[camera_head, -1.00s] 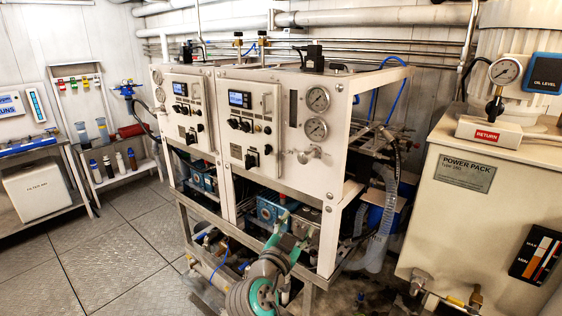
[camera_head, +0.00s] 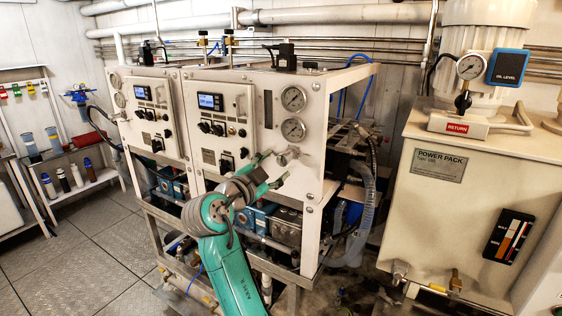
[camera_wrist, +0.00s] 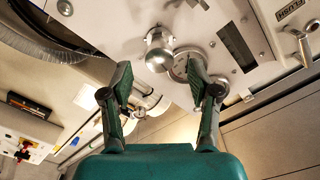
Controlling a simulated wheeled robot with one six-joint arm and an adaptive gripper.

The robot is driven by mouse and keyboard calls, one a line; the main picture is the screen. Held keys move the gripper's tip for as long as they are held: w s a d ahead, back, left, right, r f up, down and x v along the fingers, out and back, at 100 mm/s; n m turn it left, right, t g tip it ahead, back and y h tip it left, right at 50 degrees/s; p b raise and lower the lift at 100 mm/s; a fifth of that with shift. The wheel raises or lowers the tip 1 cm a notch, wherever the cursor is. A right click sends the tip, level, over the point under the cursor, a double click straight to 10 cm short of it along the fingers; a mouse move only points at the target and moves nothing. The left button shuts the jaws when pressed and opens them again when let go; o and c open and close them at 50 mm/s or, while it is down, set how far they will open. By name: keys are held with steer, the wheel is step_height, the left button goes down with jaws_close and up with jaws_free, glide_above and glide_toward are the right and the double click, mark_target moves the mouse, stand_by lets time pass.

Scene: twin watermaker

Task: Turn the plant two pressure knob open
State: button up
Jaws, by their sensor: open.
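The pressure knob (camera_head: 287,157) is a silvery metal knob low on the right-hand white panel, below two round gauges. In the wrist view the knob (camera_wrist: 160,58) appears as a shiny round end on a short stem, near the top middle. My gripper (camera_head: 272,168) has green-tipped fingers and is open and empty, just left of and below the knob in the head view. In the wrist view my gripper (camera_wrist: 160,80) has its two fingers spread apart, with the knob showing in the gap between and beyond them. I cannot see any contact with the knob.
Gauges (camera_head: 293,129) sit above the knob, and a control display (camera_head: 211,101) with dark switches is to their left. Blue pump parts and pipes fill the open frame below. A beige power pack (camera_head: 470,200) stands at the right. Tiled floor (camera_head: 95,250) is clear at the left.

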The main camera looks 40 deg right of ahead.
mark_target(281, 161)
steer(key=shift+x, duration=2.25)
jaws_close()
